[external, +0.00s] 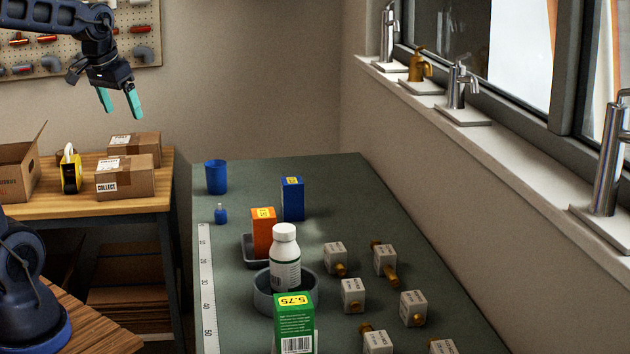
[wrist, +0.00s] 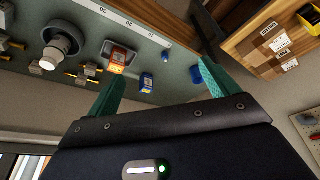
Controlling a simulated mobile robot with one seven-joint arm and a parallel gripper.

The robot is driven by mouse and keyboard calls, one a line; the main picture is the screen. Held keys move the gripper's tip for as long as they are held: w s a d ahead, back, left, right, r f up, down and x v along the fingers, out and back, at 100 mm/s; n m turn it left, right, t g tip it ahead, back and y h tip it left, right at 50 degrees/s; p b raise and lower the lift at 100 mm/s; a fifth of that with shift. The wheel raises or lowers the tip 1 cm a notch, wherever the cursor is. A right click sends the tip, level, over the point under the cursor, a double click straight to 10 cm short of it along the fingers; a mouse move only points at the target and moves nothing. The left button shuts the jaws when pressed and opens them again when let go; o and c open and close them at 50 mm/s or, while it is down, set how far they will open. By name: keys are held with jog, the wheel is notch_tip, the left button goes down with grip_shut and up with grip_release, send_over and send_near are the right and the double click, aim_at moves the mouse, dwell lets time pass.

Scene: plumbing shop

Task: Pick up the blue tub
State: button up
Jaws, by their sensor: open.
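The blue tub (external: 216,177) stands upright at the far left corner of the green-grey counter (external: 330,190). It also shows in the wrist view (wrist: 196,74), small, beside the right-hand finger and partly hidden by it. My gripper (external: 120,103) is open and empty, high in the air to the left of the tub and well apart from it. Its two green fingers point down in the external view and frame the counter in the wrist view (wrist: 160,78).
A small blue bottle (external: 221,214) stands just in front of the tub. A blue box (external: 292,199), an orange box (external: 263,232), a white bottle (external: 285,258) and a green box (external: 294,322) stand nearer. Cardboard boxes (external: 125,177) sit on the wooden bench at left.

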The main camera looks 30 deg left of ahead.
jog(key=w+a, duration=0.3)
jog(key=w, duration=0.9)
jog(key=g, duration=0.4)
send_over(216, 176)
jog(key=w+a, duration=0.2)
notch_tip(216, 176, down, 24)
jog(key=shift+w+a+f, duration=0.1)
jog(key=shift+w+f, duration=0.05)
jog(key=shift+f, duration=2.7)
jog(key=shift+w+f, duration=0.1)
jog(key=shift+f, duration=2.75)
jog(key=shift+c, duration=0.5)
jog(key=c, duration=1)
